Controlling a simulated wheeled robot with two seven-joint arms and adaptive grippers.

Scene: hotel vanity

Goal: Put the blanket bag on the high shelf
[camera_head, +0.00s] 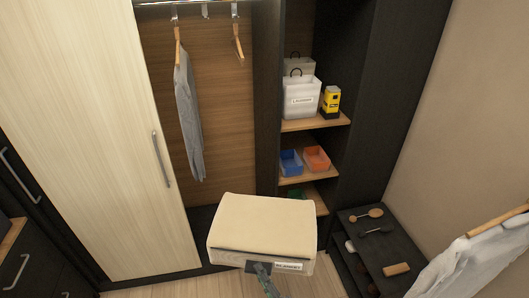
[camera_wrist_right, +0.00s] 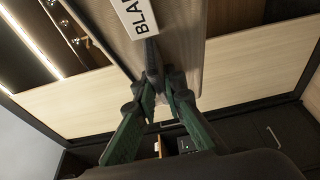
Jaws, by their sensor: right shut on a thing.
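The blanket bag (camera_head: 263,223) is a cream box-shaped bag with a dark seam and a white label on its front. It hangs in the air in front of the open wardrobe in the head view. My right gripper (camera_head: 262,268) is shut on the dark handle at the bag's front. In the right wrist view the gripper fingers (camera_wrist_right: 153,72) close on that handle under the label (camera_wrist_right: 138,14). My left gripper is not in view. The high shelf cannot be made out in the head view; the top of the shelf column is cut off.
The shelf column holds a white laundry bag (camera_head: 301,97), a yellow-black box (camera_head: 331,102), a blue bin (camera_head: 291,163) and an orange bin (camera_head: 316,158). A grey garment (camera_head: 188,115) hangs left of it. A sliding door (camera_head: 115,130) stands left. A dark rack (camera_head: 372,245) with brushes and a white garment (camera_head: 475,262) stand right.

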